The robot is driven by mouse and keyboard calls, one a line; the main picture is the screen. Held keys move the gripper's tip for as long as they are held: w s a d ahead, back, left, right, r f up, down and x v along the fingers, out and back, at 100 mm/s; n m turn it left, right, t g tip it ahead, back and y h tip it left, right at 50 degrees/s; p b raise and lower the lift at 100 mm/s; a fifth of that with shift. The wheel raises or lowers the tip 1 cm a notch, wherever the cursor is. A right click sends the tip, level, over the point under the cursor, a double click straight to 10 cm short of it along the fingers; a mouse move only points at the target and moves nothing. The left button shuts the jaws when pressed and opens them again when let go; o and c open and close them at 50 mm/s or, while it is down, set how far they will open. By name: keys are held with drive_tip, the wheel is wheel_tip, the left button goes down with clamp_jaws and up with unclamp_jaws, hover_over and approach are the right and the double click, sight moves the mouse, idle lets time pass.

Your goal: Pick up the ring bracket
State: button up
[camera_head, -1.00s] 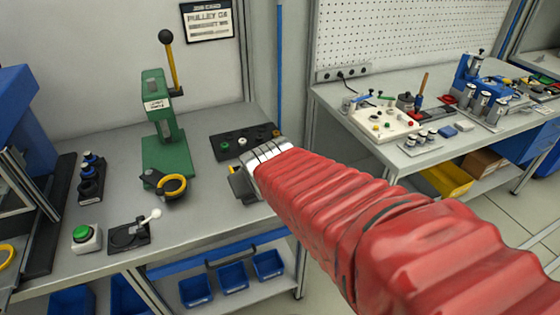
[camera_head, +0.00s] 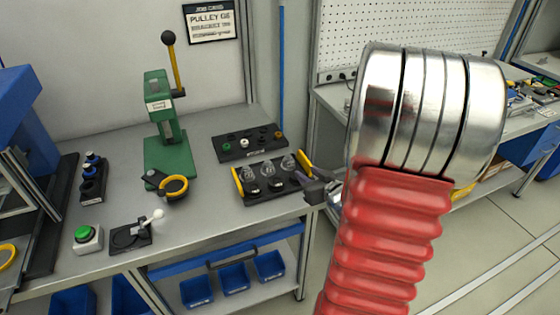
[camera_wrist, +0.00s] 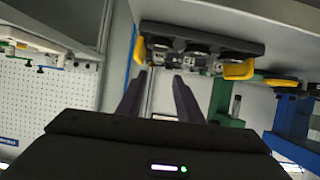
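A black tray with yellow end handles (camera_head: 238,185) stands at the bench's right end. It holds three small shiny metal parts with rounded tops, such as the middle part (camera_head: 268,169); I cannot tell which one is the ring bracket. A yellow ring on a black holder (camera_head: 173,187) lies left of the tray. My gripper (camera_head: 304,181) is at the tray's right end, near its yellow handle. In the wrist view, the gripper's fingers (camera_wrist: 158,92) stand apart with nothing between them, and the tray (camera_wrist: 205,38) appears upside down beyond the fingertips.
A green lever press (camera_head: 168,130) stands behind the yellow ring. A black block with coloured knobs (camera_head: 250,144) lies behind the tray. A green button box (camera_head: 87,238) and a small lever fixture (camera_head: 132,234) are at front left. A pegboard bench stands to the right.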

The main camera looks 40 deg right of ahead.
drive_tip(key=shift+s+f, duration=0.15)
drive_tip(key=shift+s, duration=0.05)
drive_tip(key=shift+w, duration=0.1)
approach(291, 163)
drive_tip(key=shift+x, duration=1.6)
drive_tip(key=shift+x, duration=2.6)
